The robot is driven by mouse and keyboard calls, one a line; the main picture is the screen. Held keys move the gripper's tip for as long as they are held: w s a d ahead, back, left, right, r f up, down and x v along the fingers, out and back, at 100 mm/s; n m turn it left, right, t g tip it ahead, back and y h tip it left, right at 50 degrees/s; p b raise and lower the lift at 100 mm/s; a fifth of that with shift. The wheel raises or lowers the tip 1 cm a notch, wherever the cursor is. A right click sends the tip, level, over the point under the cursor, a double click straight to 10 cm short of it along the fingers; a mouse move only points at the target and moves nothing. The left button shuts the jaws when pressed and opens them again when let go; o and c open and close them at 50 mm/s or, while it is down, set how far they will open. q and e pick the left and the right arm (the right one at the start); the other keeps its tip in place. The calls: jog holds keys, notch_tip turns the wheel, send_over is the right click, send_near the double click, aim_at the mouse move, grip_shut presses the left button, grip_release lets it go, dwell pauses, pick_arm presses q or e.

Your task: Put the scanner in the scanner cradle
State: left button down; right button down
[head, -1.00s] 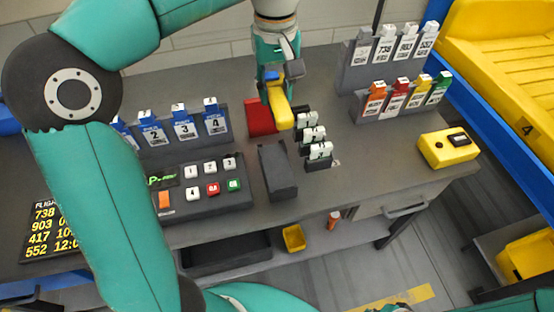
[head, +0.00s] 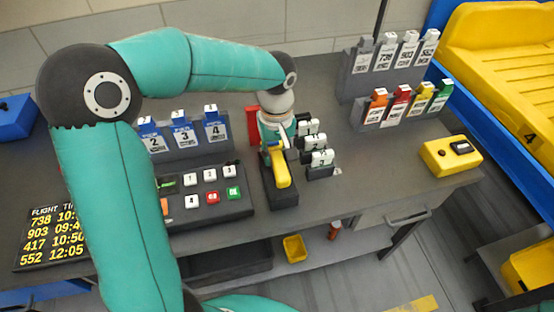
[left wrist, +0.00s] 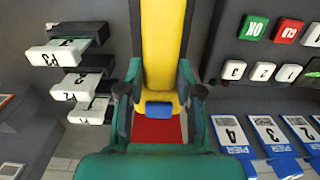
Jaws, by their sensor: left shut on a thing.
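The yellow scanner (head: 281,168) is held by my left gripper (head: 277,145), over the dark scanner cradle (head: 284,200) on the desk. In the head view the scanner overlaps the cradle's top; I cannot tell whether it rests in it. In the left wrist view the scanner (left wrist: 163,50) runs lengthwise between the two green fingers of the left gripper (left wrist: 160,95), which is shut on it. A blue patch (left wrist: 159,109) shows at its near end. My right gripper is not in view.
A keypad panel (head: 207,190) stands left of the cradle, and blue pier tags (head: 182,133) behind it. White-topped holders (head: 318,158) stand close on the right. A red object (head: 252,126) is behind. A yellow box (head: 451,156) sits at the right, with bare desk between.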

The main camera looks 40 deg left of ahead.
aim_at(277, 155)
pick_arm(q)
jog(key=shift+f, duration=1.25)
jog(key=shift+f, duration=0.1)
jog(key=c, duration=0.8)
grip_release()
jog(key=shift+o, duration=0.2)
notch_tip(277, 155, up, 12)
jog(key=shift+p, duration=0.3)
